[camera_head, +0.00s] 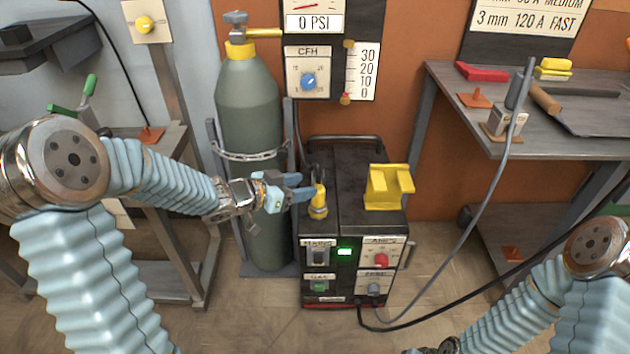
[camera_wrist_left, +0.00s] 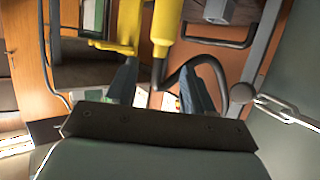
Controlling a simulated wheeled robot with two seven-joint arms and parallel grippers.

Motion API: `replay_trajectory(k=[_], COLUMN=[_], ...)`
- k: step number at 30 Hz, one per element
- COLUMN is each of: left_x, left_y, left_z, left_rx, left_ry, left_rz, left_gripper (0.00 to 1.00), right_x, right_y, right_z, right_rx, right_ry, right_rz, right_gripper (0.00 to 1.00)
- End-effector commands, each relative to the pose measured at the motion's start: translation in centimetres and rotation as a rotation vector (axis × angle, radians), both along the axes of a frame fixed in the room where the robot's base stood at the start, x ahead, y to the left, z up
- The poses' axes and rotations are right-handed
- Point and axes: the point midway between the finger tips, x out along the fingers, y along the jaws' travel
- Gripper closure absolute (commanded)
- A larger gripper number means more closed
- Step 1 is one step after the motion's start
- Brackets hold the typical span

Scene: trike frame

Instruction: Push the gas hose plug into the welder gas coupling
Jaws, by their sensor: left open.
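The gas hose plug (camera_head: 319,194) is yellow and stands upright on the left part of the welder's top (camera_head: 350,217). A brass-coloured fitting, seemingly the gas coupling (camera_head: 317,212), is directly below it; I cannot tell how deep the plug sits. My left gripper (camera_head: 303,188) is open, its blue fingers pointing right at the plug from its left side. In the left wrist view a yellow piece, seemingly the plug (camera_wrist_left: 166,28), shows beyond and between the fingertips (camera_wrist_left: 160,82), with a dark hose (camera_wrist_left: 210,58) looping beside it. My right gripper (camera_head: 446,347) barely shows at the bottom edge.
A yellow bracket (camera_head: 388,188) stands on the welder's right side. A chained green gas cylinder (camera_head: 250,120) stands behind my left wrist. A workbench (camera_head: 560,130) with tools is at the right, and a grey cable (camera_head: 470,215) hangs from it. Open floor lies in front.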

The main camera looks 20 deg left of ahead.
Motion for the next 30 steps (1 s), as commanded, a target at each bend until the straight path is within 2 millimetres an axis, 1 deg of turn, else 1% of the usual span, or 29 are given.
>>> replay_trajectory(k=[1, 6, 10, 15, 30], left_x=[-0.9, -3.7, -5.0, -5.6, -5.6], left_y=[0.9, 2.9, 3.8, 4.2, 4.2], left_z=[0.8, 1.9, 2.4, 2.5, 2.5], left_rx=[0.002, 0.001, 0.000, 0.001, 0.000], left_ry=[-0.002, 0.001, 0.000, 0.001, 0.000], left_rz=[0.004, 0.003, 0.002, 0.000, 0.000], left_gripper=[0.48, 0.48, 0.48, 0.48, 0.48], right_x=[0.0, -0.1, -0.2, -0.2, -0.2], right_y=[0.1, 0.4, 0.5, 0.5, 0.5], right_z=[0.5, 1.1, 1.4, 1.5, 1.4], right_rx=[0.001, 0.005, 0.008, 0.008, 0.007], right_ry=[0.000, 0.002, 0.003, 0.004, 0.003], right_rz=[0.001, 0.006, 0.008, 0.009, 0.009], right_gripper=[0.57, 0.57, 0.57, 0.57, 0.57])
